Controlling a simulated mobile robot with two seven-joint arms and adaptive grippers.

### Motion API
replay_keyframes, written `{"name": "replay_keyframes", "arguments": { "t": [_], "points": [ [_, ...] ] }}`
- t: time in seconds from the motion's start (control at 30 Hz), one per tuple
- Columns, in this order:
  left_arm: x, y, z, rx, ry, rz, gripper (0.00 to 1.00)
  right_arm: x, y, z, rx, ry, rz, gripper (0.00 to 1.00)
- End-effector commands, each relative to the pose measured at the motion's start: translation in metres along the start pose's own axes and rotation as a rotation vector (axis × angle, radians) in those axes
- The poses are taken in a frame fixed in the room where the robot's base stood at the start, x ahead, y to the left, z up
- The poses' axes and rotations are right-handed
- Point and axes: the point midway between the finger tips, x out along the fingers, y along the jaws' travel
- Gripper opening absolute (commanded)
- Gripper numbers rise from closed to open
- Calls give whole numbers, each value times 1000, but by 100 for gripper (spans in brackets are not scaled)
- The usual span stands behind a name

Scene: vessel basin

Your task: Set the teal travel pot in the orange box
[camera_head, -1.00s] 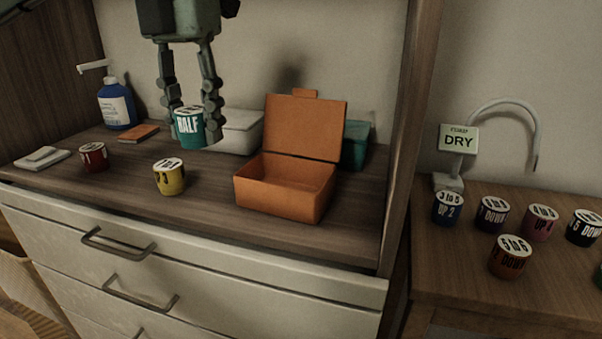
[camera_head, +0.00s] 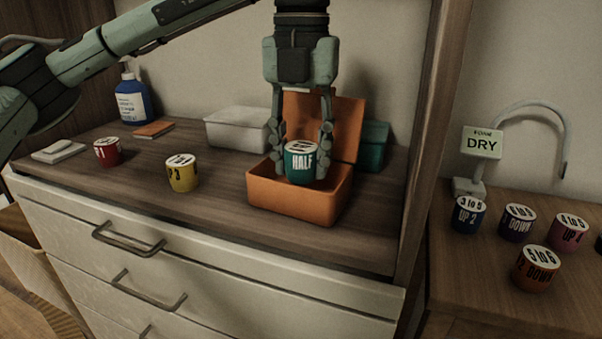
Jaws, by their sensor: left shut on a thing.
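The teal travel pot (camera_head: 300,164), marked HALF, is upright between the fingers of my left gripper (camera_head: 301,160). The gripper is shut on it from both sides and points down. The pot is over the opening of the orange box (camera_head: 290,205), its lower part in front of the raised lid (camera_head: 345,118). Whether its base is below the rim or touches the box floor cannot be told. The box stands open on the wooden counter. My right gripper does not show.
A red pot (camera_head: 107,153) and a yellow pot (camera_head: 182,173) stand left of the box. A white box (camera_head: 237,130) and a teal box (camera_head: 373,147) are behind. An upright wooden panel (camera_head: 425,130) bounds the right; several pots stand beyond it.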

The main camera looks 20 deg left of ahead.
Motion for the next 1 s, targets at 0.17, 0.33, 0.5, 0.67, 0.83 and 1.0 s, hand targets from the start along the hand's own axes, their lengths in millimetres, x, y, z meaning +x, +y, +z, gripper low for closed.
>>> {"name": "replay_keyframes", "arguments": {
  "t": [0.17,0.33,0.5,0.67,0.83,1.0],
  "points": [
    [27,1,-1,0,3,1,18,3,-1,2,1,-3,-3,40],
    [33,1,0,0,1,-1,18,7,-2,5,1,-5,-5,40],
    [34,1,0,0,1,-1,18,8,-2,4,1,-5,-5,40],
    [35,1,0,0,1,-1,43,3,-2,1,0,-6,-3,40],
    [35,1,0,0,1,-1,59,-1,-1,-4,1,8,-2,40],
    [35,1,0,0,1,-1,59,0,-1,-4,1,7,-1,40]
  ]
}}
